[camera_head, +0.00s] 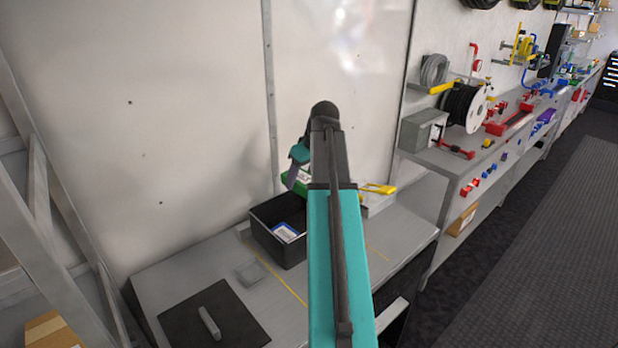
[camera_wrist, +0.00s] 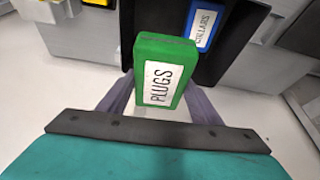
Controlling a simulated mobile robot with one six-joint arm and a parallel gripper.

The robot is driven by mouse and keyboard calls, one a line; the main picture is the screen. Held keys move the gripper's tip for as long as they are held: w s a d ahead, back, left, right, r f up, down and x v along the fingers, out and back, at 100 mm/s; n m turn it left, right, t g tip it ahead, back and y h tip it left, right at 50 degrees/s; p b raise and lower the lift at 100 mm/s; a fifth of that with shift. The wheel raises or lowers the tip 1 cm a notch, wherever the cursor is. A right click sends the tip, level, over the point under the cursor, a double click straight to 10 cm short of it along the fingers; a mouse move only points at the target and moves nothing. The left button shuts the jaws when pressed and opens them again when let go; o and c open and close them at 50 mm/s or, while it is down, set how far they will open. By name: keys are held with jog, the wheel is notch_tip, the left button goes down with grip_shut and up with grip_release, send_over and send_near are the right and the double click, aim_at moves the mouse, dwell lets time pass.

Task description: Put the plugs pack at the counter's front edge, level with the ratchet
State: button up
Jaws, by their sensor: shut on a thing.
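The plugs pack (camera_wrist: 160,72) is a green box with a white label reading PLUGS, upright between my gripper's fingers in the wrist view. My gripper (camera_wrist: 160,100) is shut on it. In the head view my gripper (camera_head: 294,172) is above the back of the counter (camera_head: 190,262), partly hidden by my own arm, and green shows beside it. The pack appears raised, close to the black bin (camera_head: 262,243). A grey bar (camera_head: 210,322) lies on a dark mat at the counter's near left; I cannot tell whether it is the ratchet.
A blue pack labelled COLLARS (camera_wrist: 203,27) is in the black bin. A yellow item (camera_head: 378,188) sits behind the counter's right part. My arm hides the counter's right middle.

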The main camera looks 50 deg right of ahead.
jog(key=w+a+f, duration=0.1)
jog(key=w+a, duration=0.4)
jog(key=a, duration=0.5)
jog(key=w+a, duration=0.5)
jog(key=a, duration=0.6)
jog(key=w+a+b, duration=0.2)
jog(key=a, duration=2.3)
jog(key=shift+w+f+n, duration=0.25)
jog(key=shift+f+n, duration=0.05)
jog(key=shift+f, duration=0.05)
jog(key=shift+a, duration=0.85)
jog(key=shift+s, duration=0.15)
